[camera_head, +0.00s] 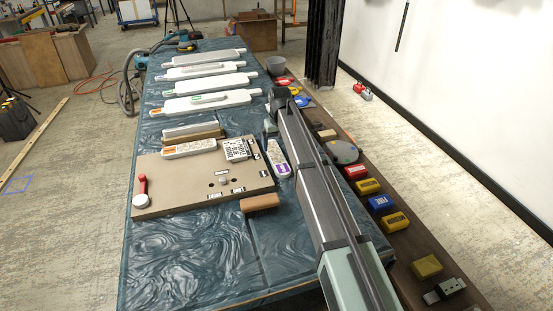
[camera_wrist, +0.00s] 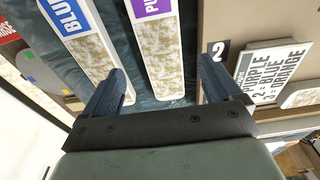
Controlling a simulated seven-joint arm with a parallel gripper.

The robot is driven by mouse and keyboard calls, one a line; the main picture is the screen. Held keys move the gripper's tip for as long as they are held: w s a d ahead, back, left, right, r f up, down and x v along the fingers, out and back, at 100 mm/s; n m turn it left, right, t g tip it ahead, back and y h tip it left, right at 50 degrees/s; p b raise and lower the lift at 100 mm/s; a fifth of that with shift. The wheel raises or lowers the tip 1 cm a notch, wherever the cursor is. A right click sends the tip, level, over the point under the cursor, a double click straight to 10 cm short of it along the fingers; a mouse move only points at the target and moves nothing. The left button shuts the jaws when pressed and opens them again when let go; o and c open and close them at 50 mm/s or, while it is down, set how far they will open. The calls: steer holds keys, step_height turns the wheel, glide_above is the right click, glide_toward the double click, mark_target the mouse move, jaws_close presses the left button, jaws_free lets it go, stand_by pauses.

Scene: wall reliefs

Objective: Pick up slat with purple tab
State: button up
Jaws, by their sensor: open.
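The slat with the purple tab (camera_head: 278,160) is a white strip with a tan speckled panel. It lies on the blue-covered table just right of the beige board. In the wrist view this slat (camera_wrist: 160,55) runs up between my fingers, its purple tab at the top edge. My gripper (camera_wrist: 165,70) is open and empty, its fingertips on either side of the slat in the picture. The gap in height cannot be told. In the head view my arm hides most of the gripper.
A slat with a blue tab (camera_wrist: 90,50) lies left of the purple one. The beige board (camera_head: 200,185) carries a printed sign (camera_head: 237,149), an orange-tabbed slat (camera_head: 189,148) and a red-handled crank (camera_head: 142,190). A tan block (camera_head: 260,203) sits at its front edge. Several white panels lie farther back.

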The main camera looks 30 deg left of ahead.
mark_target(277, 156)
steer(key=shift+w+a+f, duration=0.1)
steer(key=shift+a+f, duration=0.05)
steer(key=shift+f, duration=1.3)
steer(key=shift+a+f, duration=0.1)
steer(key=shift+f, duration=1.3)
steer(key=c, duration=1.2)
steer(key=shift+c, duration=0.2)
